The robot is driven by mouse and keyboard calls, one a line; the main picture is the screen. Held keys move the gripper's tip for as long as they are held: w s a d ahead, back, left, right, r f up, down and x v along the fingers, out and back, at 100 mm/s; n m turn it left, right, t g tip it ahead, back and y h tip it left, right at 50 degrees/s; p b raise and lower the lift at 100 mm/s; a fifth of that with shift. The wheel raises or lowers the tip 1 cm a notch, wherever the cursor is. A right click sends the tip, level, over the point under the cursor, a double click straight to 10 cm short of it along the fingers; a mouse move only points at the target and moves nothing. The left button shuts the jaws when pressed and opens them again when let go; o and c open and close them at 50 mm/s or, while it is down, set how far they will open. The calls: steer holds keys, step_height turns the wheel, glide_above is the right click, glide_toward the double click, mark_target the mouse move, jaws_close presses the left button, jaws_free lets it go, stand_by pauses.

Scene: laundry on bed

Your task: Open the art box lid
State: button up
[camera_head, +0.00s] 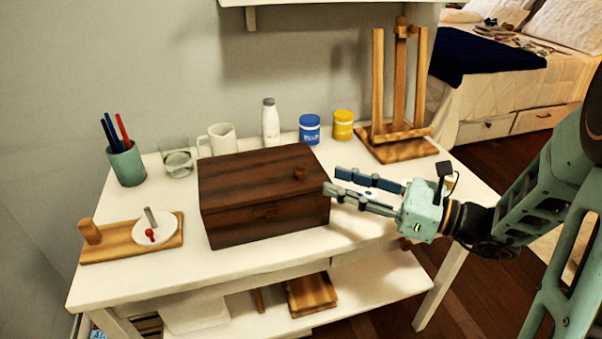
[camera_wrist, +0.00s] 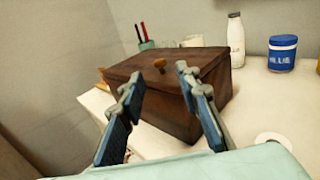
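The art box (camera_head: 262,224) is a dark brown wooden box on the white table, and it also shows in the wrist view (camera_wrist: 168,108). Whether a fingertip touches the box is unclear.
Behind the box stand a glass (camera_head: 178,162), white mug (camera_head: 221,139), white bottle (camera_head: 270,123), blue jar (camera_head: 309,129) and yellow jar (camera_head: 343,125). A wooden easel (camera_head: 399,100) stands back right. A pen cup (camera_head: 126,166) and wooden board (camera_head: 110,246) are left. The front table strip is clear.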

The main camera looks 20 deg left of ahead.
mark_target(300, 170)
steer(key=b+x, duration=0.1)
steer(key=x, duration=0.8)
steer(key=shift+s+a+b, duration=0.1)
steer(key=shift+b, duration=0.25)
steer(key=shift+c, duration=0.4)
jaws_close()
